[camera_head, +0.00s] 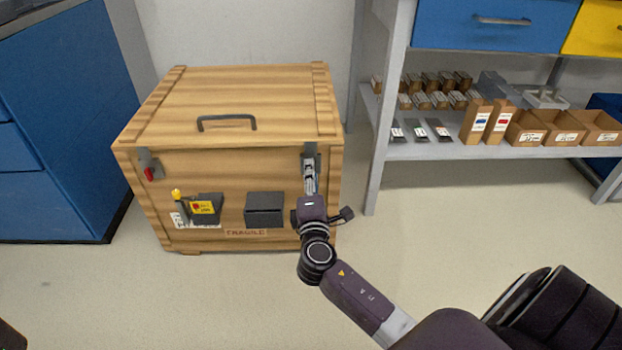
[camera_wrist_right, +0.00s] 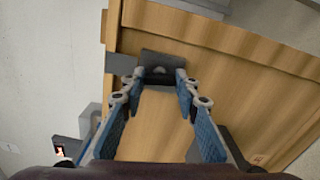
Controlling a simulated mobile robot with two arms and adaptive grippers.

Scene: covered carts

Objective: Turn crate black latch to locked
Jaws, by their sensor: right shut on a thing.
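The wooden crate (camera_head: 226,108) stands on the floor with a grey handle on its lid. Its black latch (camera_head: 310,148) is at the top right of the front face, with its plate near the lid seam. My right gripper (camera_head: 309,168) reaches up to this latch and is shut on it. The fingers and wrist hide most of the latch, so its turned position cannot be told. In the right wrist view, the black latch (camera_wrist_right: 160,62) shows between the tips of the right gripper (camera_wrist_right: 160,82). My left gripper is not in view.
A red latch (camera_head: 149,173) sits at the crate's top left. A dark box (camera_head: 264,210) and a grey holder with a yellow label (camera_head: 205,207) are on the front face. A blue cabinet (camera_head: 55,130) stands left, a shelf (camera_head: 460,149) right. The floor in front is clear.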

